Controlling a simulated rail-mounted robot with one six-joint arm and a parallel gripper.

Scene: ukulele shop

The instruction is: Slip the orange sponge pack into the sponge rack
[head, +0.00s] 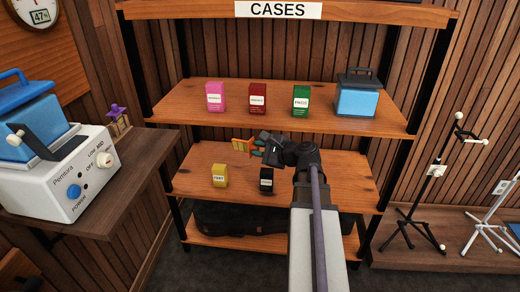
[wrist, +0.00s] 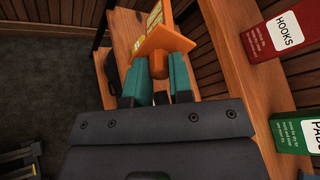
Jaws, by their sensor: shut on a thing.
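The orange sponge pack (head: 240,145) is held over the middle shelf, with yellow panels on its face. It also shows in the wrist view (wrist: 160,42), with its orange grip between the teal fingers. My gripper (head: 257,147) is shut on that grip; its fingers also show in the wrist view (wrist: 158,75). The pack sticks out beyond the fingertips, to the left in the head view. A small wooden holder with a purple knobbed piece (head: 118,114) stands on the left counter; it looks like the sponge rack, but its slots are too small to make out.
A yellow box (head: 219,175) and a black box (head: 266,179) stand on the shelf near my gripper. Pink, red (head: 258,98) and green boxes and a blue case (head: 357,93) stand on the shelf above. A white machine (head: 58,172) fills much of the left counter (head: 125,180).

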